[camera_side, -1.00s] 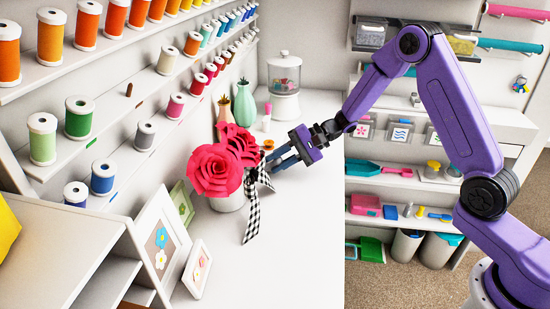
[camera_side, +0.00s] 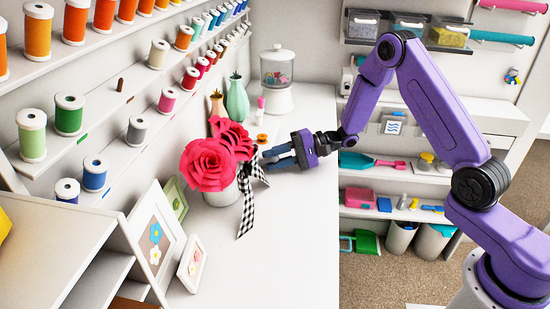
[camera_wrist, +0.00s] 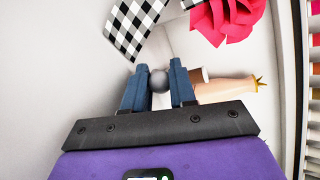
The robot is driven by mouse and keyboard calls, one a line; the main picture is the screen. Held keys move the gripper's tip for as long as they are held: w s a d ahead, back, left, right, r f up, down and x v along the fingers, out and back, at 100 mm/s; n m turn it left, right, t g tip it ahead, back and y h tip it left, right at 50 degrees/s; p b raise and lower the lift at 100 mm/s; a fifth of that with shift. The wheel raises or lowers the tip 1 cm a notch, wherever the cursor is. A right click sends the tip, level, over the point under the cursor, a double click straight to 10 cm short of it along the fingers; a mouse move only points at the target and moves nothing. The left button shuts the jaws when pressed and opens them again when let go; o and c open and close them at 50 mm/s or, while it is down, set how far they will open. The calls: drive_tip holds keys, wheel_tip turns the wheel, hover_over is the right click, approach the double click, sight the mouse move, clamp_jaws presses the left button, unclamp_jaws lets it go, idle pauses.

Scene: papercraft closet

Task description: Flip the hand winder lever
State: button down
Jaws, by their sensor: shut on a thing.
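In the wrist view, my gripper (camera_wrist: 158,84) has its two blue fingers on either side of a small grey ball (camera_wrist: 157,79), shut on it. The ball looks like the knob of the winder lever, but the rest of the winder and lever cannot be made out. In the side view, my gripper (camera_side: 268,157) is low over the white counter, just right of the red paper flowers and their ribbon. The ball does not show there. A small orange round part (camera_side: 261,139) stands just behind the fingers; I cannot tell if it belongs to the winder.
Red flowers (camera_side: 207,163) in a white pot with a checkered ribbon (camera_side: 249,205) stand close left of my gripper. A green vase (camera_side: 237,102) and a white dispenser (camera_side: 278,82) are behind. Picture frames (camera_side: 192,264) stand front left. The counter's right front (camera_side: 290,250) is clear.

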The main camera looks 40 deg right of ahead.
drive_tip(key=c, duration=0.9)
unclamp_jaws()
drive_tip(key=shift+c, duration=0.2)
